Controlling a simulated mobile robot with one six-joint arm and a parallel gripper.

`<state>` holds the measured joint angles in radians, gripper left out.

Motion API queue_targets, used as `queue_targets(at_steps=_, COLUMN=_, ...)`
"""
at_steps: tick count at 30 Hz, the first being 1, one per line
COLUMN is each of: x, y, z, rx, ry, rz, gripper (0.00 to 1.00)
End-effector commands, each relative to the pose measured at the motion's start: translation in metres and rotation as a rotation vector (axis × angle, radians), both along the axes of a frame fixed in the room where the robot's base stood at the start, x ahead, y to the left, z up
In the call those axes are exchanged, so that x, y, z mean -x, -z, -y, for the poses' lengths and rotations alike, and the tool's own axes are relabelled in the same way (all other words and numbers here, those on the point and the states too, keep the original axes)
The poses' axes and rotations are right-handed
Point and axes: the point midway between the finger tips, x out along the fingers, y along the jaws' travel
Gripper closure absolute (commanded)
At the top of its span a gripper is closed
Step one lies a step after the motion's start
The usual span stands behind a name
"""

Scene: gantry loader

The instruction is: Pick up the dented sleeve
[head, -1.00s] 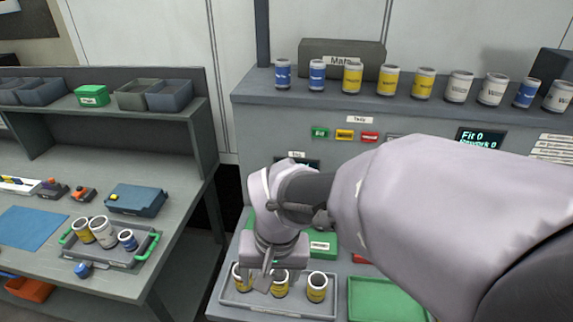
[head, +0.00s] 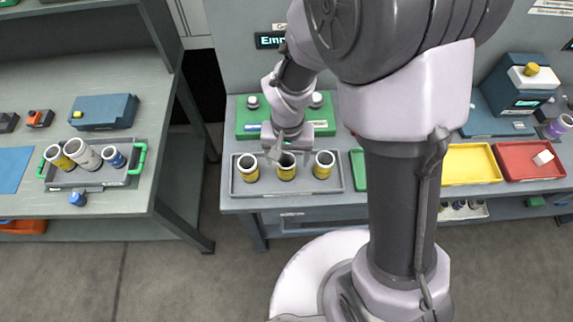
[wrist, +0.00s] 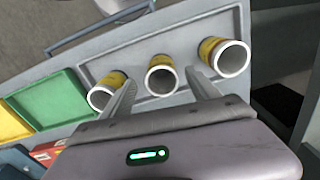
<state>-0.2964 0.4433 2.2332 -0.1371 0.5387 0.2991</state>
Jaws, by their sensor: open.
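Three yellow sleeves stand upright in a grey tray (head: 333,186) on the bench: a left one (head: 248,168), a middle one (head: 286,172) and a right one (head: 323,165). In the wrist view, the middle sleeve (wrist: 161,80) shows its open end between the fingertips of my gripper (wrist: 160,82), which is open and empty. One finger partly covers the sleeve on that picture's left (wrist: 102,96). In the head view my gripper (head: 288,153) is just above the middle sleeve. I cannot make out a dent on any sleeve.
Green, yellow (head: 470,164) and red (head: 528,160) trays lie to the right of the grey tray. A green case (head: 245,118) sits behind it. On the left table a tray with green handles (head: 139,158) holds yellow, white and blue sleeves.

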Motion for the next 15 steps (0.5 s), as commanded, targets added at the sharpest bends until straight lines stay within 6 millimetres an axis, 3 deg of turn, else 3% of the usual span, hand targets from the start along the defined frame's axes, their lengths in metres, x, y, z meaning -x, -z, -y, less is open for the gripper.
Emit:
queue_targets(at_steps=7, x=0.000, y=0.047, z=-0.002, rx=0.001, ry=0.000, rz=-0.002, gripper=0.30)
queue_targets(at_steps=13, x=0.000, y=0.046, z=-0.002, rx=0.000, ry=0.000, rz=0.000, gripper=0.30)
queue_targets(at_steps=15, x=0.000, y=0.046, z=-0.002, rx=0.000, ry=0.000, rz=0.000, gripper=0.44)
